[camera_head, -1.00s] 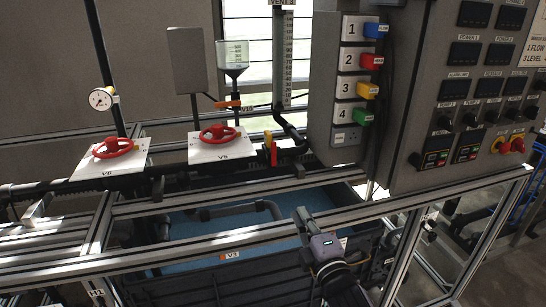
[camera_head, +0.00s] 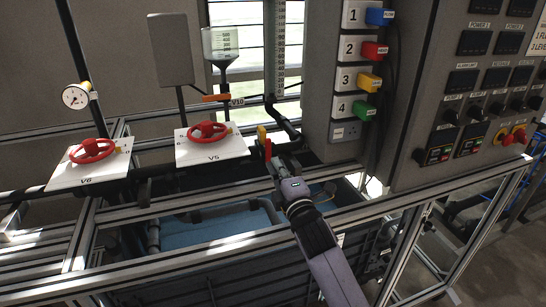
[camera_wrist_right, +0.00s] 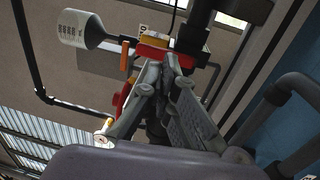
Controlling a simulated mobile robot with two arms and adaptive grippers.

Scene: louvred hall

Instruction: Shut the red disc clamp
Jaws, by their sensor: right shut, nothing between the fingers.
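A small upright red lever (camera_head: 267,149) stands beside a yellow lever (camera_head: 261,134) on the dark pipe, right of the white V5 plate; I take the red lever as the red disc clamp's handle. My right gripper (camera_head: 277,163) comes up from below, its tips just right of and below the red lever. In the right wrist view the fingers (camera_wrist_right: 165,66) are shut and empty. A red part (camera_wrist_right: 151,52) shows just beyond the tips, with yellow behind it; I cannot tell whether they touch. The clamp's body is partly hidden. My left gripper is not in view.
Red handwheels V5 (camera_head: 208,131) and V6 (camera_head: 92,150) sit on white plates to the left. An orange lever (camera_head: 217,97) is under the funnel (camera_head: 221,46). The control cabinet (camera_head: 400,110) stands close on the right. A metal rail (camera_head: 180,240) runs in front.

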